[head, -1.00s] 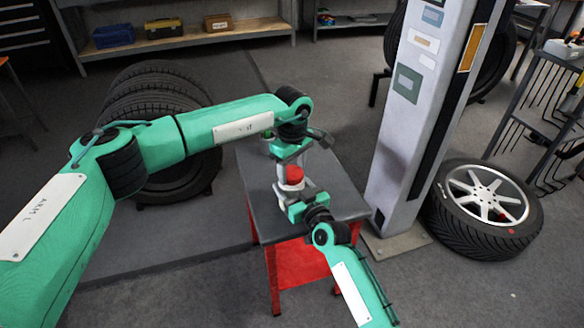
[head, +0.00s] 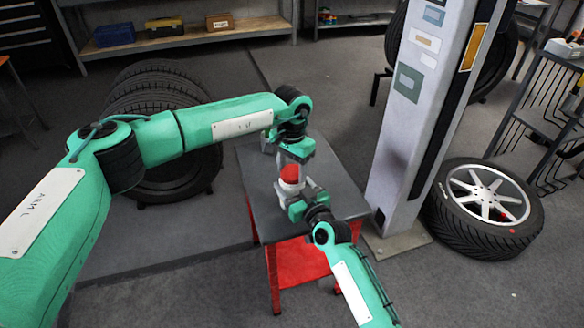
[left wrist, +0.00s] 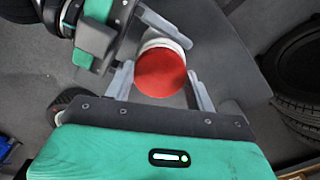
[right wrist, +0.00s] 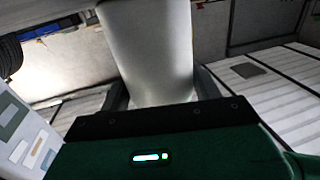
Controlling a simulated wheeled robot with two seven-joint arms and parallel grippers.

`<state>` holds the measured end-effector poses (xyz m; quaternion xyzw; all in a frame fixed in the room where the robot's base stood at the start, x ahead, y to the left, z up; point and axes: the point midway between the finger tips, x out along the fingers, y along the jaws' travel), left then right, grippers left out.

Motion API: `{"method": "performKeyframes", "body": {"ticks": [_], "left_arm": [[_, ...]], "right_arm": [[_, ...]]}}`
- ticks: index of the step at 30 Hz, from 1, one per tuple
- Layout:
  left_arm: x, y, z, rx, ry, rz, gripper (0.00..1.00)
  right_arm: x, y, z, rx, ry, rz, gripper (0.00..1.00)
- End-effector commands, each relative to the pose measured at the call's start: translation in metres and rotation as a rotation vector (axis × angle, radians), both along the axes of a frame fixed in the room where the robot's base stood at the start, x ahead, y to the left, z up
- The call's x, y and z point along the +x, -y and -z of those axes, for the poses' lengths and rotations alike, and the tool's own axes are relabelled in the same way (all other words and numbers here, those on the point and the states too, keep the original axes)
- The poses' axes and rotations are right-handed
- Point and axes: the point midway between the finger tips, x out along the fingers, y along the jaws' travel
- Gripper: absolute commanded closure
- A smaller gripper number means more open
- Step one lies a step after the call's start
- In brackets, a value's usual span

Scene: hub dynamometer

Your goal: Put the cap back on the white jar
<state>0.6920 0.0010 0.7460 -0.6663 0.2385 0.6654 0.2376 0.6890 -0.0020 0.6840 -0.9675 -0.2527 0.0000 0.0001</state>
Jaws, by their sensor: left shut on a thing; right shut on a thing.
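The red cap (head: 289,173) is on top of the white jar (head: 290,188), over its mouth. I cannot tell whether it is seated. In the left wrist view the round red cap (left wrist: 160,74) lies between my left gripper's fingers (left wrist: 161,90), with the jar's white rim (left wrist: 165,43) showing behind it. My left gripper (head: 292,162) comes down from above and is shut on the cap. My right gripper (head: 299,194) is shut on the jar from the side. In the right wrist view the jar's white wall (right wrist: 148,50) fills the space between the fingers.
The jar is over a small grey-topped table (head: 262,195) with a red lower part. A white and grey column (head: 405,130) stands close to its right. A wheel (head: 488,208) lies beyond the column. Stacked tyres (head: 155,100) stand to the left behind my left arm.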

Motion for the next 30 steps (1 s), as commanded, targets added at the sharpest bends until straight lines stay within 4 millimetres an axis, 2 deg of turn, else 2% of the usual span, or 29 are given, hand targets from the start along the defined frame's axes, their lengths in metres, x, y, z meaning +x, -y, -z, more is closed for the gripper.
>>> {"method": "performKeyframes", "body": {"ticks": [4, 12, 13, 16, 25, 30], "left_arm": [[0.001, 0.000, -0.001, 0.000, 0.002, 0.067, 0.65], [0.001, -0.001, -0.001, 0.000, 0.002, 0.071, 0.65], [0.001, -0.001, -0.001, 0.000, 0.002, 0.071, 0.43], [0.001, 0.000, -0.001, 0.000, 0.002, 0.070, 0.23], [0.000, 0.000, -0.001, -0.001, 0.001, 0.070, 0.23], [0.001, 0.000, -0.016, -0.001, 0.003, 0.070, 0.23]], "right_arm": [[0.000, 0.001, 0.001, -0.001, -0.002, 0.001, 1.00], [0.000, 0.001, 0.001, 0.000, -0.002, 0.001, 1.00], [0.000, 0.001, 0.001, 0.000, -0.002, 0.001, 1.00], [0.000, 0.001, 0.001, 0.000, -0.002, 0.001, 1.00], [0.000, 0.000, 0.001, -0.001, -0.002, 0.000, 1.00], [0.000, 0.000, 0.001, -0.001, -0.002, 0.000, 1.00]]}}
